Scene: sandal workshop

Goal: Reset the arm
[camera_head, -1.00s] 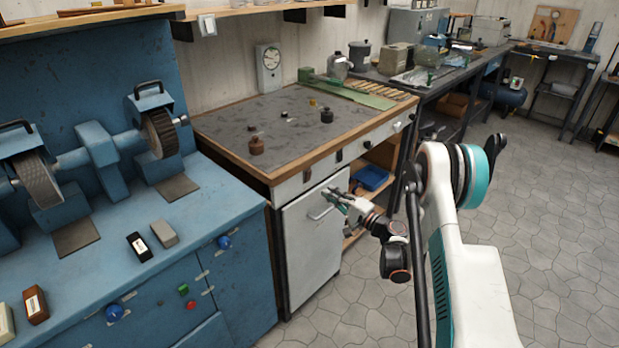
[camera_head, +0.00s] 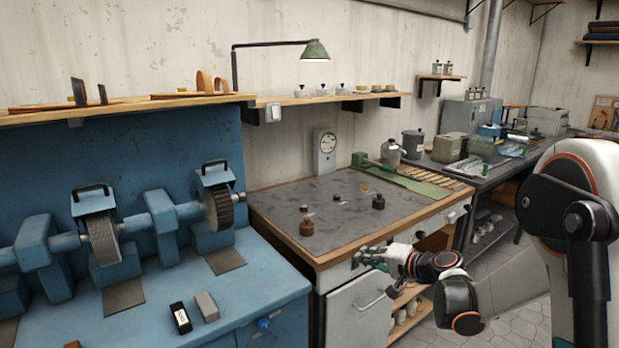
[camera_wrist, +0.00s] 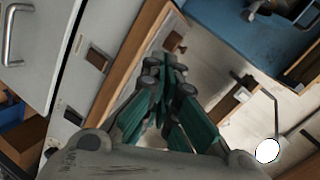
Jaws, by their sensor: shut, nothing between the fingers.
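My gripper (camera_head: 368,258) is in front of the workbench's front edge in the head view, at about the height of the bench top. In the wrist view its dark, green-sided fingers (camera_wrist: 165,75) are together with nothing between them. My white arm reaches in from the right of the head view. The gripper is apart from the small items on the bench; whether it touches the bench's front edge cannot be told.
A cabinet door handle (camera_head: 371,300) is below. A blue grinder machine (camera_head: 180,288) fills the left. Open floor (camera_head: 510,330) shows at lower right.

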